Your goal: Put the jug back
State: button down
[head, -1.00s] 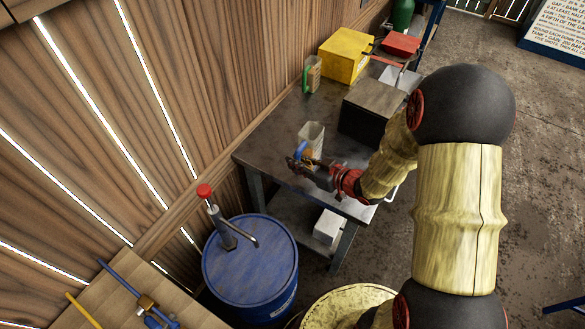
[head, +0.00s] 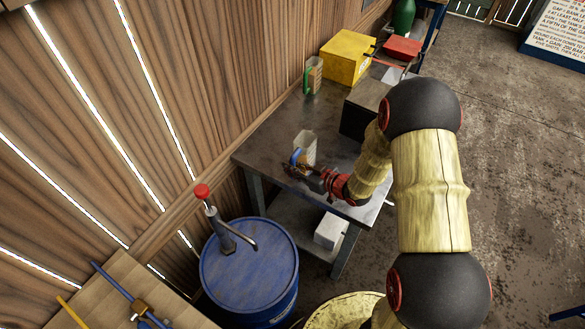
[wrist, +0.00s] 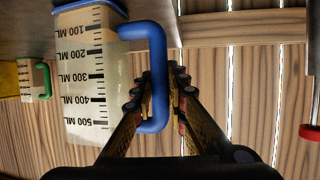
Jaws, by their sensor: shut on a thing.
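The clear measuring jug with a blue handle (head: 305,147) is at the near end of the dark metal table (head: 262,140). It also shows in the wrist view (wrist: 85,75), upside down in that picture, with ML marks on its side. My gripper (head: 294,168) is shut on the jug's blue handle, and the fingers meet around the handle in the wrist view (wrist: 158,85). The jug looks about upright. I cannot tell whether its base touches the table top. A second jug with a green handle (head: 314,75) stands farther back by the wall.
A dark box (head: 362,112), a yellow box (head: 346,56) and a red box (head: 403,47) stand farther back on the table. A blue drum with a red-topped pump (head: 250,270) is near the front. The wooden wall (head: 200,80) runs along the left. Table top left of the jug is clear.

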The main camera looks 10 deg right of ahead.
jog(key=shift+f, duration=0.1)
jog(key=c, duration=1.8)
grip_release()
jog(key=shift+o, duration=0.2)
